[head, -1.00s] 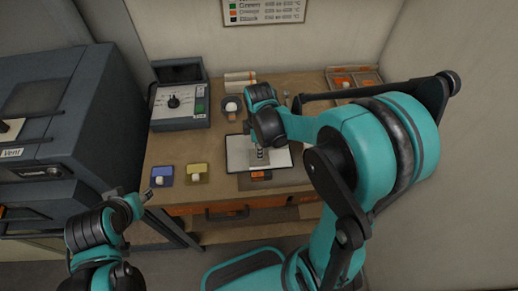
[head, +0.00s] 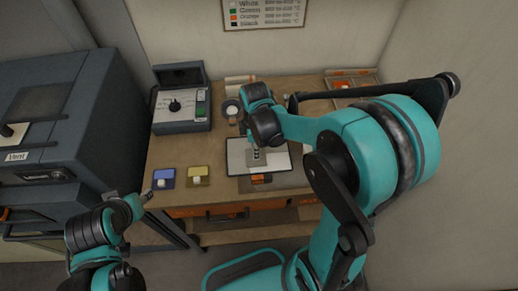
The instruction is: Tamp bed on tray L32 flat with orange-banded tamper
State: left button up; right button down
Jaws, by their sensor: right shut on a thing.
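A dark-rimmed tray with a white bed (head: 238,160) lies at the front middle of the bench. An orange tag (head: 261,179) sits at its front edge; its lettering is too small to read. My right gripper (head: 256,153) is over the middle of the white bed, pointing down. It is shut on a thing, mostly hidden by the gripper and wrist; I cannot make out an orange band. Whether this thing touches the bed cannot be told. My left gripper (head: 141,200) hangs in front of the bench's left front corner, away from the tray; its jaws are too small to read.
A blue dish (head: 158,184) and a yellow dish (head: 205,181) stand left of the tray. A grey controller with a dial (head: 181,108) stands at the back left. A dark kiln-like cabinet (head: 45,120) is at the left. Orange trays (head: 360,79) lie at the back right.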

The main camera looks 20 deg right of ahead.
jog(key=shift+w+a, duration=0.25)
jog(key=shift+a, duration=0.6)
jog(key=shift+w+a, duration=0.25)
jog(key=shift+a, duration=0.55)
jog(key=shift+w+a, duration=0.25)
jog(key=shift+a, duration=0.6)
jog(key=shift+f+b, duration=0.1)
jog(key=shift+b, duration=0.2)
jog(key=shift+f+b, duration=0.6)
jog(key=shift+f, duration=0.15)
jog(key=shift+f+b, duration=0.25)
jog(key=shift+b, duration=0.05)
jog(key=shift+r+p, duration=0.9)
jog(key=shift+r, duration=0.25)
jog(key=shift+w+d+b, duration=0.1)
jog(key=shift+w+d, duration=0.15)
jog(key=shift+w, duration=0.65)
jog(key=shift+w+d+b, duration=0.1)
jog(key=shift+w+d, duration=0.2)
jog(key=shift+w, duration=0.55)
jog(key=shift+w+d+b, duration=0.1)
jog(key=shift+w+d, duration=0.15)
jog(key=shift+w, duration=0.65)
